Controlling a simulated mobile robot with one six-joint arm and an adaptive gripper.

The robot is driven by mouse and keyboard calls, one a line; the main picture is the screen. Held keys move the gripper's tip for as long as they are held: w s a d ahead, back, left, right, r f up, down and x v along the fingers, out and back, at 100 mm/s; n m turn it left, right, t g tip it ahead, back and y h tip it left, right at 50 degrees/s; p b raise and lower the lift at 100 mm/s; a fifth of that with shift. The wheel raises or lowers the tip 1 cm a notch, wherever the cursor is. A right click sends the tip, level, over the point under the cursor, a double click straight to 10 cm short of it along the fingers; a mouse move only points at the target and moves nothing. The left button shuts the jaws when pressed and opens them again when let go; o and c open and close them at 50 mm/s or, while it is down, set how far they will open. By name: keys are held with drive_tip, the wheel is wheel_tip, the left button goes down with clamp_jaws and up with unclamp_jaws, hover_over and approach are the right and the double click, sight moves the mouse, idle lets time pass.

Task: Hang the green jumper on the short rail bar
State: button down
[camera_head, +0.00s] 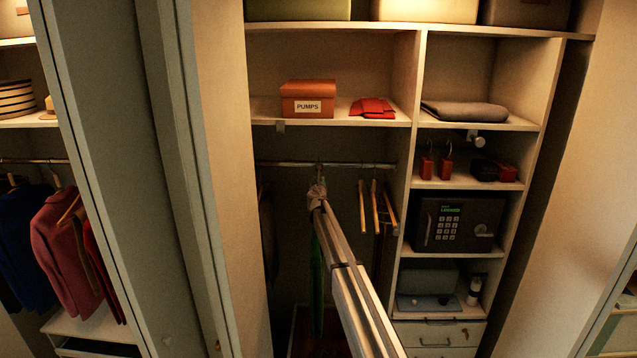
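The short rail bar (285,164) runs across the open wardrobe bay below a shelf. My gripper (319,178) is at the end of my arm, in front of or at the bar. Its fingers are too small and dark to tell whether they are open or shut. The green jumper (318,285) shows as a narrow strip hanging below my gripper, mostly hidden behind my arm. Its hanger and shoulders are hidden, so I cannot tell whether it is on the bar or held.
Several empty wooden hangers (375,207) hang at the bar's right end, beside the partition. A dark garment (267,235) hangs at the left end. An orange PUMPS box (308,99) and red cloth (372,108) sit on the shelf above. A safe (456,222) stands right.

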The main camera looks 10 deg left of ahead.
drive_tip(key=shift+w+f+b, duration=0.2)
drive_tip(key=shift+f+b, duration=0.1)
drive_tip(key=shift+f, duration=0.2)
drive_tip(key=shift+f+b, duration=0.35)
drive_tip(key=shift+b, duration=0.05)
idle(0.6)
drive_tip(key=shift+c, duration=2.4)
unclamp_jaws()
drive_tip(key=shift+s, duration=0.15)
drive_tip(key=s, duration=0.4)
drive_tip(key=s+d, duration=0.1)
drive_tip(key=s, duration=0.2)
drive_tip(key=s+d, duration=0.1)
drive_tip(key=s, duration=0.3)
drive_tip(key=shift+s, duration=0.3)
